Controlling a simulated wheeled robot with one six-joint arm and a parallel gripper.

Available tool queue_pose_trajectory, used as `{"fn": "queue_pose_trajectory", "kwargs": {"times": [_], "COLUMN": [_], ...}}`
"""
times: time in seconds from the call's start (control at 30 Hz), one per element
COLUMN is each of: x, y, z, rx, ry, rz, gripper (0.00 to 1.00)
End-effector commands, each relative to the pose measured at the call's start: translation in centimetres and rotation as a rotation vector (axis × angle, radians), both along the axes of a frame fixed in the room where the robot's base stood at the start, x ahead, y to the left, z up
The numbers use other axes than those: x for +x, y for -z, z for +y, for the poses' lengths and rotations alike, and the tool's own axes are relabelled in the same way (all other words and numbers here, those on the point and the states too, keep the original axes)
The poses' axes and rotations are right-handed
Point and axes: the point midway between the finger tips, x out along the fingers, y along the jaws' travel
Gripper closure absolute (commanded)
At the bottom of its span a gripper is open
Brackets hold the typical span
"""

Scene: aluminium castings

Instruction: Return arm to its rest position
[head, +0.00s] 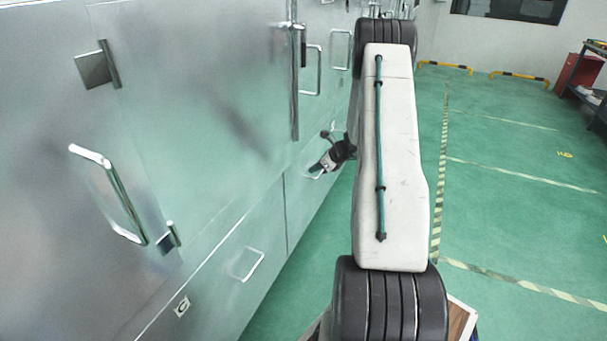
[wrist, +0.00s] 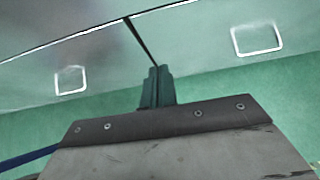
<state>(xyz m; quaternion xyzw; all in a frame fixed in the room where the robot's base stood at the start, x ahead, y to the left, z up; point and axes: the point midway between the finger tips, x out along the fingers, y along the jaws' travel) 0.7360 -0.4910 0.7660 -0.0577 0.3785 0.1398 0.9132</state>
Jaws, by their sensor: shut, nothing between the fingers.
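My gripper (wrist: 157,72) is shut and empty in the wrist view, its two dark green fingers together beyond the grey wrist plate. In the head view my gripper (head: 318,168) is small and partly hidden behind my white arm link. It shows in front of the lower part of the metal cabinet wall; whether it touches the wall I cannot tell. My arm reaches forward from the bottom of the head view, alongside the cabinets.
A metal cabinet wall (head: 200,120) with a large bar handle (head: 122,205) and a lower drawer handle (head: 250,265) fills the left. Green floor (head: 510,200) with striped lines is open on the right. Yellow-black barriers (head: 445,67) and a red cabinet (head: 577,72) stand farther back.

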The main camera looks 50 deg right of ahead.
Motion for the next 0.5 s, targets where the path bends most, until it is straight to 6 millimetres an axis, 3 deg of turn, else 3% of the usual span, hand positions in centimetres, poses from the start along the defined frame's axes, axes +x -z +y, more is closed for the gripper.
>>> {"fn": "queue_pose_trajectory", "kwargs": {"times": [0.2, 0.5], "x": [-1.7, -1.9], "y": [-1.9, -2.1], "z": [-0.5, -0.4], "rx": [-0.001, -0.001], "ry": [-0.001, -0.004], "rz": [0.001, 0.001], "gripper": [1.0, 1.0]}}
